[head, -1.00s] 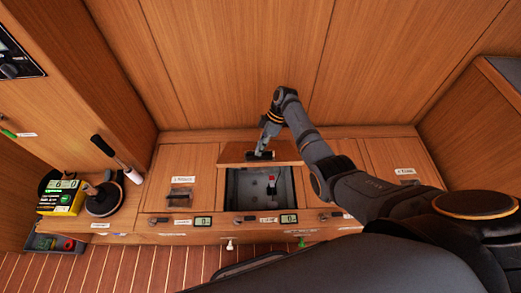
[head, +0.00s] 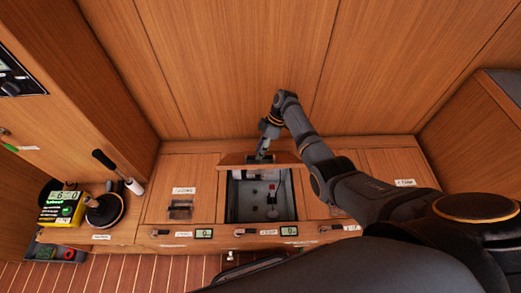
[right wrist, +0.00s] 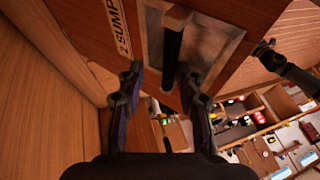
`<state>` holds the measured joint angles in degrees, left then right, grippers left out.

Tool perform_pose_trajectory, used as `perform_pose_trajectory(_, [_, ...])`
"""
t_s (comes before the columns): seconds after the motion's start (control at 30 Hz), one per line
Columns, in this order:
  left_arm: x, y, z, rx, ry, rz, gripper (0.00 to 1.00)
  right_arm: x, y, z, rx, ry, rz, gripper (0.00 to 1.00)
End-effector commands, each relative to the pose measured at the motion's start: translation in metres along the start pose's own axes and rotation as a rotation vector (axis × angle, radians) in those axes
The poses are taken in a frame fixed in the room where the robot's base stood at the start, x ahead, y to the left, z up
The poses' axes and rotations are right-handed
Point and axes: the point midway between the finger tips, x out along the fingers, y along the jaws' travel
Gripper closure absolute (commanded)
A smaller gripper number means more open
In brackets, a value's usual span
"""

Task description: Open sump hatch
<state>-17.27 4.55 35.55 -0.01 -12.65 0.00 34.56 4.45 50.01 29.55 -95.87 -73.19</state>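The sump hatch lid (head: 234,160) stands raised at the back edge of its opening, seen nearly edge-on in the head view. In the right wrist view its face with the "2 SUMP" label (right wrist: 117,28) fills the upper middle. Its dark bar handle (right wrist: 173,42) runs between and beyond my finger lines. My right gripper (head: 263,154) is at the lid in the head view. In the right wrist view my right gripper (right wrist: 160,82) has its fingers spread apart; contact with the bar is unclear. The open grey sump well (head: 245,208) holds a small red-topped part (head: 272,187). My left gripper is out of view.
A closed hatch with a recessed handle (head: 180,208) lies left of the well. Small displays and latches line the front edge. A tall wooden panel (head: 230,70) rises behind.

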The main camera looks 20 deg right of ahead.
Motion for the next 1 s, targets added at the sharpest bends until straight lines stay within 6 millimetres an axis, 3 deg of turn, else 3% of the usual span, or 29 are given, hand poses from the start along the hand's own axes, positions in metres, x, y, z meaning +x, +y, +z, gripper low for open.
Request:
perform_pose_trajectory(0.6, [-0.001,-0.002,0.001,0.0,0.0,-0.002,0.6,-0.006,0.001,-0.001,0.0,0.002,0.003,0.63])
perform_pose_trajectory(0.73, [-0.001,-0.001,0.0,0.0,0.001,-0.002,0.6,-0.028,0.001,0.0,0.0,0.0,0.005,0.63])
perform_pose_trajectory(1.0, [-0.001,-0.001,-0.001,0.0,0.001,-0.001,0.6,-0.093,0.002,0.0,0.001,0.0,0.004,0.63])
